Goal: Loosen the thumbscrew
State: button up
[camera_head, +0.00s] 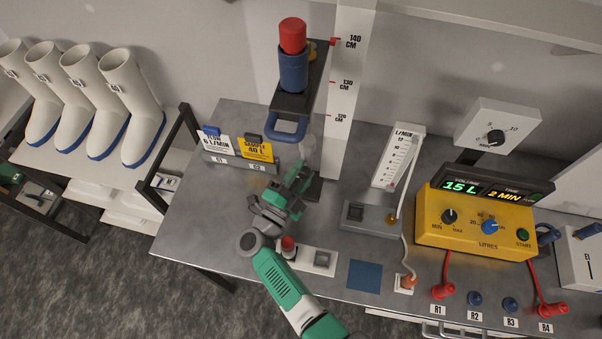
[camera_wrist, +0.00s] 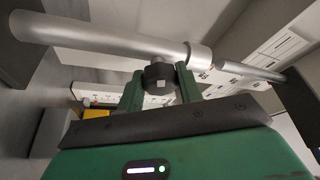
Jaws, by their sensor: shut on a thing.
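The thumbscrew (camera_wrist: 158,76) is a dark knob with a small light square on its face, in the middle of the wrist view. It sits at a collar on a shiny metal rod (camera_wrist: 105,38). My gripper (camera_wrist: 160,90) has a green finger on each side of the knob and is shut on it. In the head view my gripper (camera_head: 298,184) is at the stand below the blue-handled bracket. The thumbscrew cannot be made out there, as my gripper and arm cover that spot.
A blue cylinder with a red top (camera_head: 293,65) stands on a dark shelf beside the height scale (camera_head: 348,75). Cards (camera_head: 254,149) stand left of my gripper. A flowmeter (camera_head: 398,158) and yellow pump box (camera_head: 470,225) are to the right. A blue square (camera_head: 365,276) marks bare bench.

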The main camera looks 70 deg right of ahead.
aim_at(310, 153)
dwell(0.4)
jog(key=o, duration=1)
jog(key=shift+r, duration=0.15)
notch_tip(310, 153, up, 3)
jog(key=shift+r+p, duration=0.2)
jog(key=shift+p, duration=0.35)
jog(key=s+a, duration=0.3)
jog(key=a, duration=0.1)
jog(key=s+a+r+p, duration=0.1)
jog(key=s+a, duration=0.6)
jog(key=a, duration=0.1)
jog(key=shift+s+r, duration=0.15)
jog(key=shift+s, duration=0.2)
